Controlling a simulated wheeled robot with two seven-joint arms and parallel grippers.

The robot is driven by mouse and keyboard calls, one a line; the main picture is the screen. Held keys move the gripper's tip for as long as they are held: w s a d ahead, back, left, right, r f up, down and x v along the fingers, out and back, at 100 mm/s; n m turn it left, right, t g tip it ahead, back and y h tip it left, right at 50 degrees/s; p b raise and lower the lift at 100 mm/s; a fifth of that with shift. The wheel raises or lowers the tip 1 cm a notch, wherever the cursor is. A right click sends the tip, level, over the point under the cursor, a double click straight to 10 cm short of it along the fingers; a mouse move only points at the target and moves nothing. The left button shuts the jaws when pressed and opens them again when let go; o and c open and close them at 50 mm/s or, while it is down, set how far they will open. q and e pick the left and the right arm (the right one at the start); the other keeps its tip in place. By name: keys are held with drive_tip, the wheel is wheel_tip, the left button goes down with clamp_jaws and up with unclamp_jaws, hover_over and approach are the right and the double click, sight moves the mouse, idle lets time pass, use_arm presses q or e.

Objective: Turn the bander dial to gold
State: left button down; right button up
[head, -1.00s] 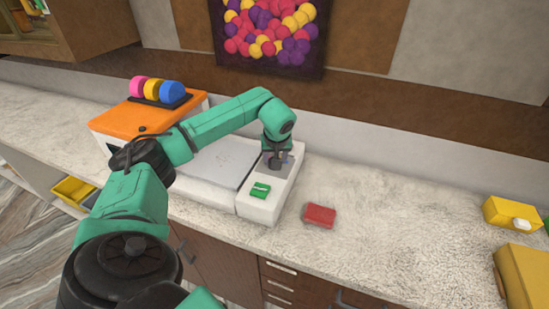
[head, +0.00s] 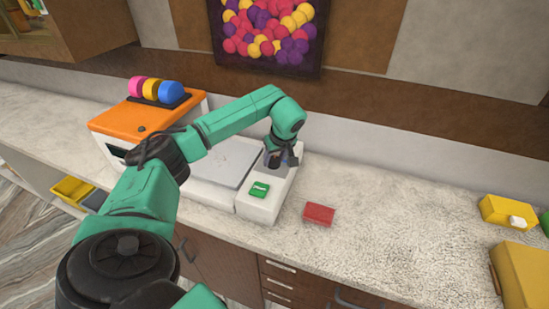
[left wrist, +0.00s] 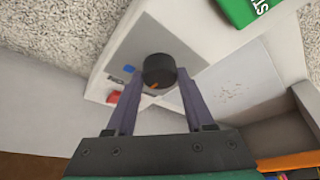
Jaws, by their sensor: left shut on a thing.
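The bander (head: 258,212) is a white machine on the counter with a flat grey plate and a raised right-hand panel. Its dial (left wrist: 160,66) is a round black knob with an orange pointer line, on a grey panel in the left wrist view. The line points toward the bottom of that view, slightly left. A blue mark (left wrist: 129,69) and a red mark (left wrist: 114,97) lie left of the dial; I see no gold mark. My left gripper (head: 280,158) is shut on the dial, one finger on each side (left wrist: 160,82). In the head view the gripper mostly hides the dial.
A green button block (head: 260,189) with white lettering sits on the panel in front of the dial. A red block (head: 319,214) lies on the counter to the right. Yellow boxes (head: 507,212) stand far right. The counter between is clear.

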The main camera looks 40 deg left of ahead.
use_arm(q)
drive_tip(key=shift+c, duration=1.4)
unclamp_jaws()
drive_tip(key=shift+r, duration=0.1)
drive_tip(key=shift+d+r, duration=0.15)
drive_tip(key=shift+r, duration=0.15)
drive_tip(key=b+v, duration=0.2)
drive_tip(key=v, duration=1.1)
drive_tip(key=shift+r, duration=0.4)
